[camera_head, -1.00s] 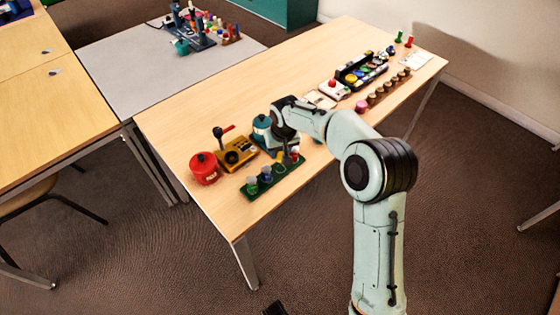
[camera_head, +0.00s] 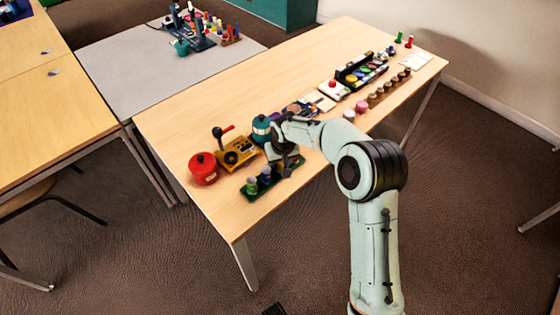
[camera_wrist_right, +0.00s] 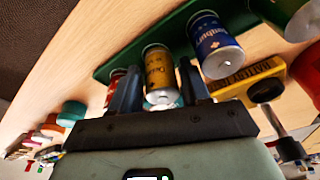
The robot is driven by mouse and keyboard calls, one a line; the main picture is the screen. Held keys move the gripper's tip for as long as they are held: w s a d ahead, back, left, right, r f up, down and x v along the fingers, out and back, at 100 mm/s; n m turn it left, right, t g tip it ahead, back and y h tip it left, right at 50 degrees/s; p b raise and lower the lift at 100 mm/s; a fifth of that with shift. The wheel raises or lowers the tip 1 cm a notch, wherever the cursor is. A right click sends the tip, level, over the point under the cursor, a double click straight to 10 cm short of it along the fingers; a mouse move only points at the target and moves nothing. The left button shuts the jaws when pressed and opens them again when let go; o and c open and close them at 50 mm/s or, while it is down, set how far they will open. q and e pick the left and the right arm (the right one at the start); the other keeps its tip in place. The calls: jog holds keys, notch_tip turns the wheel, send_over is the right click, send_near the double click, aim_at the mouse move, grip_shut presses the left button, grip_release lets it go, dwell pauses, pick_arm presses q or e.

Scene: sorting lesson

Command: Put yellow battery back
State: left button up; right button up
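The yellow battery (camera_wrist_right: 160,72) stands between the two fingers of my right gripper (camera_wrist_right: 160,85) in the right wrist view. The fingers lie close against its sides, and its lower end is at a pale ring in the green holder (camera_wrist_right: 128,62). The blue battery (camera_wrist_right: 215,45) stands beside it, and a red battery (camera_wrist_right: 115,78) is partly hidden by a finger. In the head view my right gripper (camera_head: 285,162) is over the far part of the holder (camera_head: 258,196) and hides the yellow battery. My left gripper is not in view.
A yellow box with a lever (camera_head: 236,155), a red pot (camera_head: 203,168) and a teal lantern-like object (camera_head: 261,128) stand close behind the holder. Several small cylinders and a black tray (camera_head: 345,74) lie farther along the table. The table's left part (camera_head: 180,120) is clear.

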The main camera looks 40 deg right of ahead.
jog(key=shift+r, duration=0.1)
jog(key=shift+r, duration=0.3)
jog(key=p+v, duration=0.1)
jog(key=v, duration=1)
jog(key=shift+r, duration=0.3)
jog(key=shift+s, duration=0.1)
